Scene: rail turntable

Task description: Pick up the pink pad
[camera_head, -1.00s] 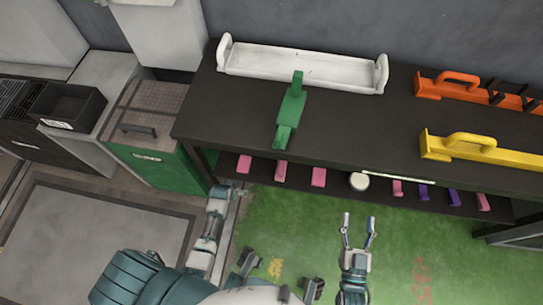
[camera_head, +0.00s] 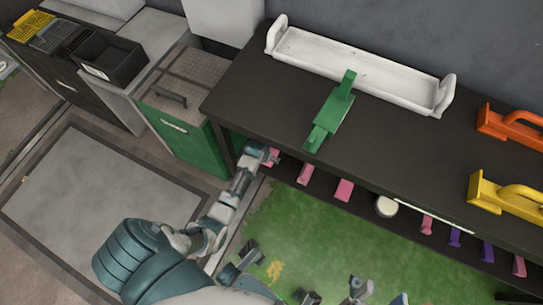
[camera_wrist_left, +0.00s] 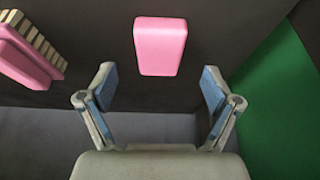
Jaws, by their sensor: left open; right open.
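Several pink pads lie in a row on the lower shelf. In the left wrist view, one pink pad (camera_wrist_left: 160,45) lies centred just ahead of my left gripper (camera_wrist_left: 159,80), whose two fingers are spread with nothing between them. In the head view, my left gripper (camera_head: 266,154) is under the bench's front edge, at the leftmost pink pad (camera_head: 273,156), and partly covers it. Two more pink pads (camera_head: 305,174) (camera_head: 344,190) lie to its right. My right gripper (camera_head: 378,291) is open and empty at the bottom edge, over the green floor.
The dark bench (camera_head: 240,92) overhangs the shelf. On it are a white tray (camera_head: 350,60), a green tool (camera_head: 330,115) and a yellow handled block (camera_head: 505,198). A green cabinet (camera_head: 180,135) stands left of my left arm. A pink ridged piece (camera_wrist_left: 30,55) shows left in the wrist view.

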